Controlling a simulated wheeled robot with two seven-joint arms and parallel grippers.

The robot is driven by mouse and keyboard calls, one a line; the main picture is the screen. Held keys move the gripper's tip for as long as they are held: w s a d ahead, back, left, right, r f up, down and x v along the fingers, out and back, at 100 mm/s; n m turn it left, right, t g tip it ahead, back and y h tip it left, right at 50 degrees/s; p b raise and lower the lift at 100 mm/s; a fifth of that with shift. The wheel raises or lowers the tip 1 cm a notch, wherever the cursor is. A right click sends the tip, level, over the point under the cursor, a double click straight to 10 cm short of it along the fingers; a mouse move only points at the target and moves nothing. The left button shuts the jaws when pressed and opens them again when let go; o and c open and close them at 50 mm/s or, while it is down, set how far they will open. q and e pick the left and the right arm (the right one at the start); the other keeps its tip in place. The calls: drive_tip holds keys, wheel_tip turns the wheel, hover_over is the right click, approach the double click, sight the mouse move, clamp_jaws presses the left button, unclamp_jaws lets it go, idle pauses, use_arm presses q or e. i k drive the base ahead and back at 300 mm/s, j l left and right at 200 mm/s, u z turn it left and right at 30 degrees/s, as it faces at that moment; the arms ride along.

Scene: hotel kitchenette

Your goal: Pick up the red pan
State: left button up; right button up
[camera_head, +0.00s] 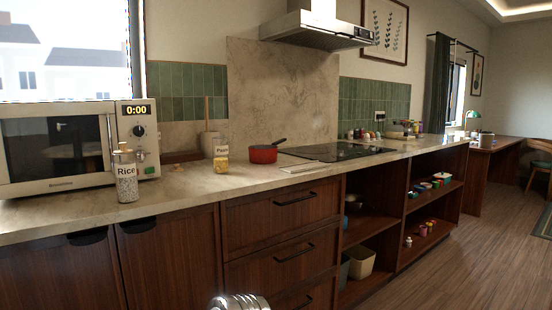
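The red pan (263,154) sits upright on the stone counter, left of the black cooktop. Its dark handle (279,142) points up and to the right. The pan stands clear of the things around it. Neither of my grippers can be made out in this view. A shiny ribbed silver piece (240,302) shows at the bottom edge, and I cannot tell what it is.
The counter (190,182) holds a microwave (70,146), a rice jar (126,180), a pasta jar (221,158) and a black cooktop (335,152). A flat pale item (299,168) lies right of the pan. Drawers (285,205) and open shelves are below. The counter in front of the pan is clear.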

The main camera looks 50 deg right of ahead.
sight(260, 154)
drive_tip(key=z, duration=1.5)
